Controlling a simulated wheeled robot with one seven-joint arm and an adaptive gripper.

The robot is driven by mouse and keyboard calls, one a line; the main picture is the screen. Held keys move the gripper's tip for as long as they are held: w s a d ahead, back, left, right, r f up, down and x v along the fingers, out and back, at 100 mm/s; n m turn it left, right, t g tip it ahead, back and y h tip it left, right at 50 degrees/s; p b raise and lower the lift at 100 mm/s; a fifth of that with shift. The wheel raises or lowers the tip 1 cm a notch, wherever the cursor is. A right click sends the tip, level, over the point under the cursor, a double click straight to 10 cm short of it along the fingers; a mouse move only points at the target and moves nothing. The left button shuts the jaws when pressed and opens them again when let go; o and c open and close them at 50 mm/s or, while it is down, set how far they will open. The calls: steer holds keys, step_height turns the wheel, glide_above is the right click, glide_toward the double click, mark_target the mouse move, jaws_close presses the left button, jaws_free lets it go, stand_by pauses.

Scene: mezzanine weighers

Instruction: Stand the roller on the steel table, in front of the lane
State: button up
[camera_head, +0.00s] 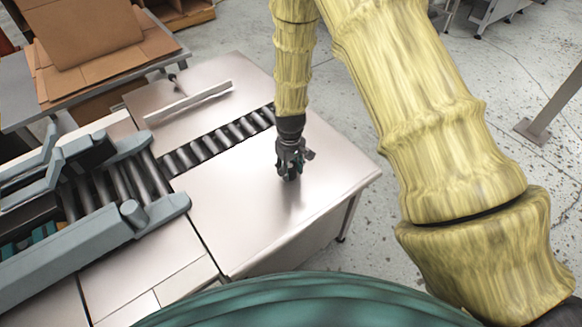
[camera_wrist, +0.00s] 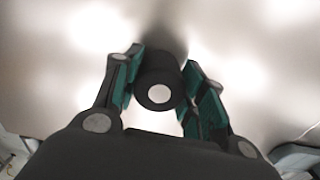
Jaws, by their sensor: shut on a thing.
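My gripper (camera_head: 290,172) is over the steel table (camera_head: 245,205), in front of the roller lane (camera_head: 220,138). In the wrist view my gripper (camera_wrist: 163,85) is shut on the roller (camera_wrist: 158,72), a dark cylinder with a pale round end facing the camera. The teal finger pads lie on either side of it. In the head view the roller is mostly hidden by the fingers. I cannot tell whether its lower end touches the table.
A grey conveyor machine (camera_head: 85,235) with rollers stands at the left. A metal guide bar (camera_head: 188,103) lies behind the lane. Cardboard (camera_head: 95,50) is stacked at the back left. The table top around my gripper is clear, and its right edge is near.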

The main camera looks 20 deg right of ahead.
mark_target(290, 166)
steer(key=shift+f, duration=0.1)
steer(key=o, duration=1.1)
steer(key=shift+r+b, duration=0.9)
steer(key=shift+r, duration=5.25)
